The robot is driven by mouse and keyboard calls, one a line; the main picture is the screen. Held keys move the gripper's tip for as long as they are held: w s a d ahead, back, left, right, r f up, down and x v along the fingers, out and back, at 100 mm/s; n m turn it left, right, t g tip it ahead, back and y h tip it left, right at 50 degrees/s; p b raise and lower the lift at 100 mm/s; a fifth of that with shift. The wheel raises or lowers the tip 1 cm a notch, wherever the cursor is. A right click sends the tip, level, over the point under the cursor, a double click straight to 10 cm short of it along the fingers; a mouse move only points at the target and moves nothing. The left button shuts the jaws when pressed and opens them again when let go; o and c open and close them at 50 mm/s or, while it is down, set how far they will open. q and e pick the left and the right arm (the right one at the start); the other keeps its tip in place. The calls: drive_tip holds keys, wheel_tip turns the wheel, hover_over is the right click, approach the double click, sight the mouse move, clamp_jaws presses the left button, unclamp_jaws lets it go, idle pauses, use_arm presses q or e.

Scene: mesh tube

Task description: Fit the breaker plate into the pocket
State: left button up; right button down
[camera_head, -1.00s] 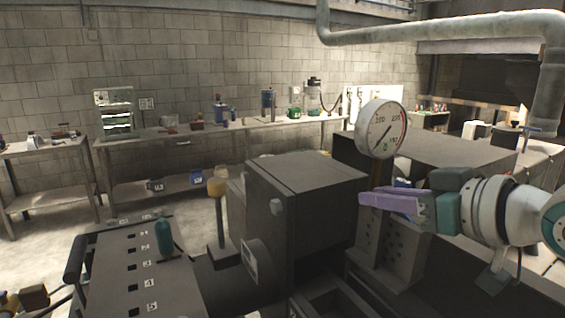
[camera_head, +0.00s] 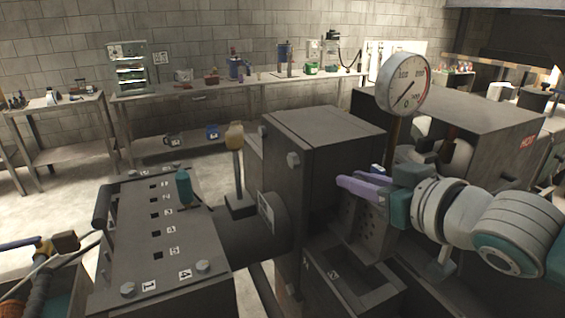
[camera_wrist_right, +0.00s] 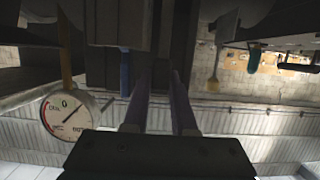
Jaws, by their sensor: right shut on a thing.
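My right gripper (camera_head: 345,184) has purple fingers. It is in front of the right side of the large dark block (camera_head: 320,150) in the head view. Its fingers (camera_wrist_right: 160,82) also show in the wrist view, close together with a narrow dark gap. It is shut on the breaker plate, but the plate's outline is hard to make out in the shade. A grey piece with several holes (camera_head: 376,226) shows just below the fingers; I cannot tell whether they touch it. The pocket cannot be made out clearly. My left gripper is not in view.
A round pressure gauge (camera_head: 402,84) on a post stands close behind the right arm. A dark square-rimmed frame (camera_head: 390,288) lies below the gripper. A panel with numbered slots (camera_head: 140,245) is at the left. A workbench (camera_head: 215,90) runs along the back wall.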

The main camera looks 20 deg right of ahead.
sight(358, 210)
drive_tip(key=shift+r, duration=0.3)
drive_tip(key=shift+w+f+b, duration=0.1)
drive_tip(key=shift+f+b, duration=2.25)
drive_tip(key=shift+f, duration=0.6)
drive_tip(key=shift+p, duration=0.4)
